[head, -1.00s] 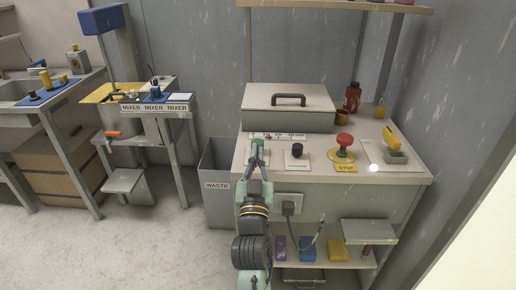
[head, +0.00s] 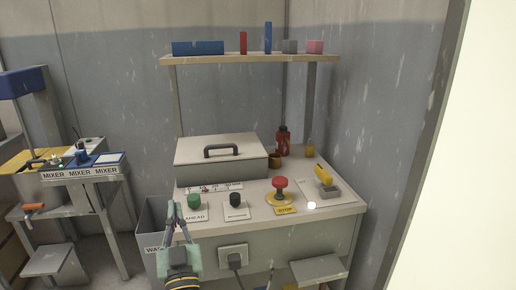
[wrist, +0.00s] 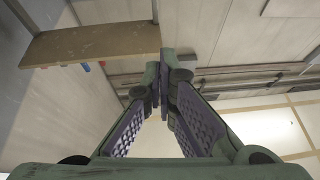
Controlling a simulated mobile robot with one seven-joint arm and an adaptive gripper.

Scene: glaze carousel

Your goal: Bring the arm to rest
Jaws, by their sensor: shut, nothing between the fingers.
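My gripper (head: 176,213) shows in the head view at the lower left of the bench, pointing up. Its fingers are together with nothing between them. It is in front of the bench's front left corner, beside the green AHEAD button (head: 194,201). I cannot tell whether it touches the bench. In the wrist view my gripper (wrist: 163,85) is shut, its fingertips meeting, with the ceiling and a shelf's underside beyond.
The bench (head: 340,208) carries a black knob (head: 236,199), a red stop button (head: 280,184), a yellow-handled switch (head: 324,177) and a lidded box (head: 222,157). A shelf (head: 250,58) hangs above. A waste bin (head: 154,222) and mixer table (head: 82,173) stand left.

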